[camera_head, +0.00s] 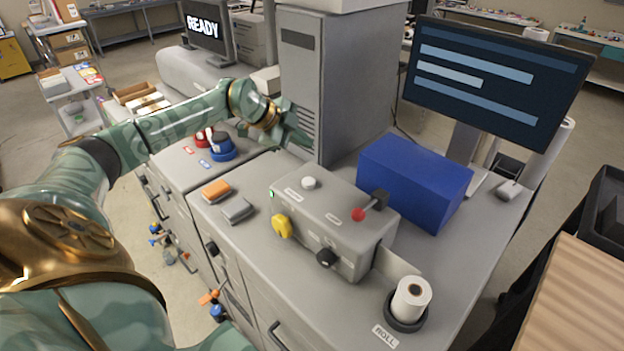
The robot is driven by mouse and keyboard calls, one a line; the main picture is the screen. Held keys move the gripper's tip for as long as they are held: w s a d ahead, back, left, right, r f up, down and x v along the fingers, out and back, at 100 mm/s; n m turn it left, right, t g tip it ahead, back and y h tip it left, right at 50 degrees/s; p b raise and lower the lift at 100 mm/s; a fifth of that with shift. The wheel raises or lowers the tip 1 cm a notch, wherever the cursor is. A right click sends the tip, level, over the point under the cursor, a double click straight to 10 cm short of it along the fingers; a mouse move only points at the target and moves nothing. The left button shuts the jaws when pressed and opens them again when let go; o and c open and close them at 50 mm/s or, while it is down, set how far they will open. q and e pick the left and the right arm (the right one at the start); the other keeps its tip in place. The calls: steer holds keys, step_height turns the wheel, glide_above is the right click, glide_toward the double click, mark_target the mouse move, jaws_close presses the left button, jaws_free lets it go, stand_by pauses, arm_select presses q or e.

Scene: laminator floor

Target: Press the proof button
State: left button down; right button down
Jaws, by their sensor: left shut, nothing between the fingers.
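A grey control box (330,222) stands on the counter. A round white button (309,183) sits on its top, beside a small label too small to read. I cannot read which control is marked proof. The box also carries a yellow knob (282,226), a black knob (326,258) and a red-tipped lever (359,214). A small green light (271,193) shows at its left edge. My left gripper (298,137) is shut and empty, in front of the grey tower (338,90), behind and above the white button, apart from it. My right gripper is not in view.
A blue box (415,182) stands right of the control box, with a large monitor (492,75) behind. A paper roll (411,299) sits in a dark holder at the front right. Orange (216,190) and grey (238,210) blocks lie left of the box. A READY screen (207,27) stands behind.

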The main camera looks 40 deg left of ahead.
mark_target(304, 181)
arm_select(q)
steer(key=shift+w, duration=0.1)
step_height(304, 181, down, 8)
steer(key=b, duration=0.7)
steer(key=shift+d, duration=0.1)
steer(key=shift+f, duration=0.4)
stand_by(1.0)
stand_by(0.5)
steer(key=shift+f, duration=0.4)
